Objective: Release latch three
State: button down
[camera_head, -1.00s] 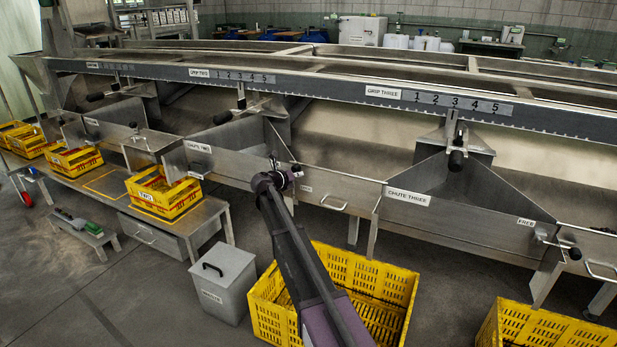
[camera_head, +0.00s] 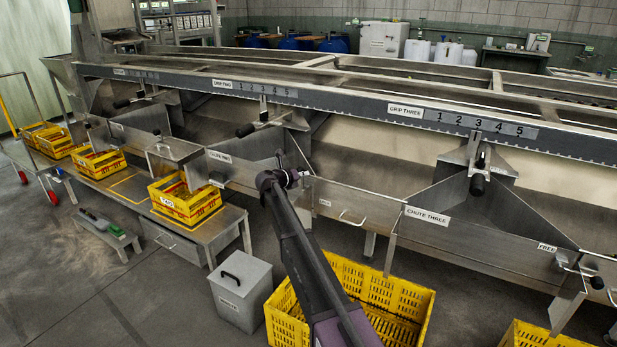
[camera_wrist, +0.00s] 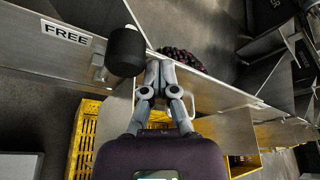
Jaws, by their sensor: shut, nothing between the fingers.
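The chute three panel (camera_head: 465,232) is at the right in the head view, with a FREE label (camera_head: 546,247) at its right end. A latch with a black knob (camera_head: 597,283) is beside that label. In the wrist view a FREE label (camera_wrist: 66,33) and a large black knob (camera_wrist: 126,52) are close by; which chute they belong to I cannot tell. My gripper (camera_wrist: 160,68) is shut and empty, just right of the knob; contact is unclear. In the head view my arm ends near chute two, its fingers indistinct.
A yellow crate (camera_head: 412,292) stands on the floor beside my arm, with another (camera_head: 545,335) at lower right. A grey lidded bin (camera_head: 240,302) is left of it. Above chute three hangs another black handle (camera_head: 477,186). Dark round items (camera_wrist: 182,62) show beyond my fingers.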

jog(key=shift+w+a+r, duration=0.2)
jog(key=shift+w+a, duration=0.2)
jog(key=shift+a, duration=0.25)
jog(key=s+d+r+p, duration=0.1)
jog(key=s+d, duration=0.2)
jog(key=s+a, duration=0.5)
jog(key=a, duration=0.1)
jog(key=shift+s+a+f+b, duration=0.3)
jog(key=shift+s+a+f, duration=0.05)
jog(key=shift+s+f, duration=0.1)
dwell(0.3)
